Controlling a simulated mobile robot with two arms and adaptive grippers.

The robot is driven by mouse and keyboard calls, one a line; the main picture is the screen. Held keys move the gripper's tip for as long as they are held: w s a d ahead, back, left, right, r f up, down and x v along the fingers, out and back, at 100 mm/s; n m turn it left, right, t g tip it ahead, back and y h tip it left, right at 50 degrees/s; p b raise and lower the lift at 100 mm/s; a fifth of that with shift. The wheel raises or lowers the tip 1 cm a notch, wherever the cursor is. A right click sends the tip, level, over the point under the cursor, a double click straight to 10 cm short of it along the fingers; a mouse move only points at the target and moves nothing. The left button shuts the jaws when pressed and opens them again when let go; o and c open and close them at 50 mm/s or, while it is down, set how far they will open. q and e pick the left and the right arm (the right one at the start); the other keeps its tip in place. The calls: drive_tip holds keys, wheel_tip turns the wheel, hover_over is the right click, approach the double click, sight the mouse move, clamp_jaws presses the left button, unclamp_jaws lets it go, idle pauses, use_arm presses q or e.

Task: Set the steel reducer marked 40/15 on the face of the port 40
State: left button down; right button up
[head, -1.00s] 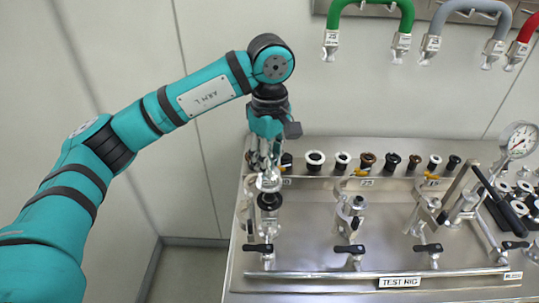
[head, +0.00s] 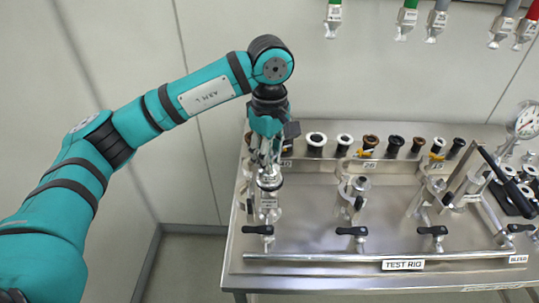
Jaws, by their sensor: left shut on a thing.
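My left gripper (head: 267,165) points down over the left end of the test rig and is shut on the steel reducer (head: 270,182). The reducer is a small bright metal piece, partly covered by the fingers; I cannot read its marking. The port 40 (head: 268,208) is the leftmost steel fitting on the rig, near a label reading 40. The reducer hangs directly over it and hides its face. I cannot tell whether they touch. My right gripper is not in view.
The steel test rig (head: 330,230) carries further ports (head: 352,198) to the right, black-handled valves in front and a gauge (head: 524,122). Several rings and seals (head: 371,143) stand in a row behind. Coloured hoses (head: 407,20) hang at the top. Floor shows left of the rig.

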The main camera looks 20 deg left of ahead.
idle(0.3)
use_arm(q)
drive_tip(key=c, duration=1)
unclamp_jaws()
drive_tip(key=shift+r, duration=0.1)
